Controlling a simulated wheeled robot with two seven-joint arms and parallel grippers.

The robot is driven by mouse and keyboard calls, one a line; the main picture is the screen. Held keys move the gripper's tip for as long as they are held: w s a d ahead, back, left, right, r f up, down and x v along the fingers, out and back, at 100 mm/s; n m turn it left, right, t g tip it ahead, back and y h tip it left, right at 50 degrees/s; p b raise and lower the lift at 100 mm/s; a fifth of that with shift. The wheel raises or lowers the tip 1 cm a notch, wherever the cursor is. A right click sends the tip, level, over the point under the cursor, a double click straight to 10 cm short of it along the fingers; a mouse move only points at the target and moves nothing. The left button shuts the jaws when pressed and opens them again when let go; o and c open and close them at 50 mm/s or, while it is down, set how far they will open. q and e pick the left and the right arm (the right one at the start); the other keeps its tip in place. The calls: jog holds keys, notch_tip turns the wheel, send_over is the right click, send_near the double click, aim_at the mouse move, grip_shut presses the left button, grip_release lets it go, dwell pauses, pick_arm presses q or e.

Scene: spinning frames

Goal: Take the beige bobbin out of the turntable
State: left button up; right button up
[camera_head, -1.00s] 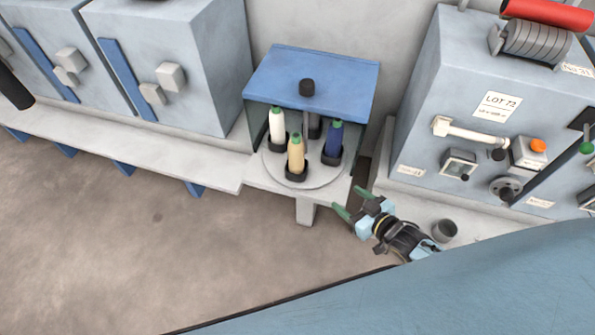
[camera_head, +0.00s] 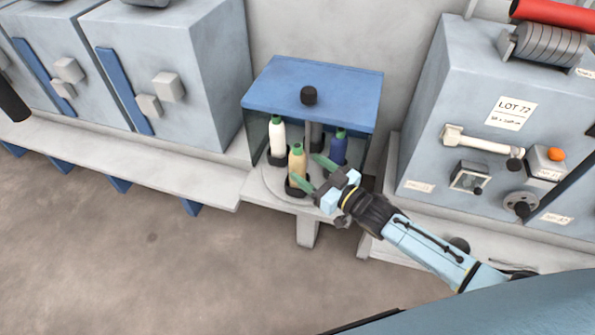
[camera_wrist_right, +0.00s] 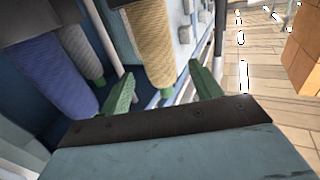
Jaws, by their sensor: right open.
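My left gripper does not show.
A blue-roofed housing (camera_head: 315,85) covers the turntable, with a black knob (camera_head: 309,95) on top. A grey post stands behind the beige bobbin. The grey LOT 72 machine (camera_head: 450,110) is at the right. The ledge (camera_head: 190,175) to the left is clear.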

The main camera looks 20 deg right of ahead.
aim_at(304, 164)
jog(key=b+x, duration=0.1)
jog(key=x, duration=0.3)
jog(key=shift+r, duration=0.1)
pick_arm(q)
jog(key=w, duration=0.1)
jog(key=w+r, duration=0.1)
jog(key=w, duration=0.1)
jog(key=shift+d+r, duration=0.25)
pick_arm(e)
jog(key=shift+w+a, duration=0.15)
jog(key=shift+w, duration=0.1)
jog(key=c, duration=1.1)
jog(key=shift+r, duration=0.2)
